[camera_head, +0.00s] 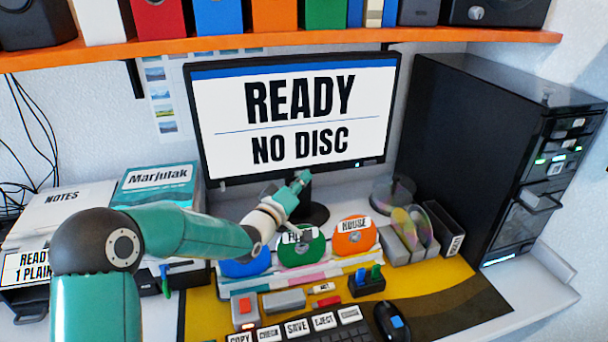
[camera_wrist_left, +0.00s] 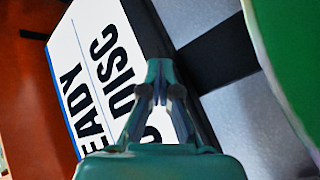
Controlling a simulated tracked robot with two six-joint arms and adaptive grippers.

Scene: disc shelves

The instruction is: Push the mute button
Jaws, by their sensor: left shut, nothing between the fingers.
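No label in view clearly reads "mute". A small red-topped box (camera_head: 245,307) stands on the yellow mat at the front, left of centre. A small red piece (camera_head: 327,301) lies to its right, by a tiny label too small to read surely. A row of labelled keys (camera_head: 297,327) reads COPY, CHECK, SAVE, EJECT; the last is unclear. My left gripper (camera_head: 302,179) is shut and empty, in front of the monitor's lower edge and above the discs. In the left wrist view its closed fingertips (camera_wrist_left: 160,68) show before the screen. My right gripper is not in view.
The monitor (camera_head: 300,112) reads READY, NO DISC. A black tower (camera_head: 470,150) stands right, an orange shelf (camera_head: 350,38) above. A mouse (camera_head: 392,320) lies front right.

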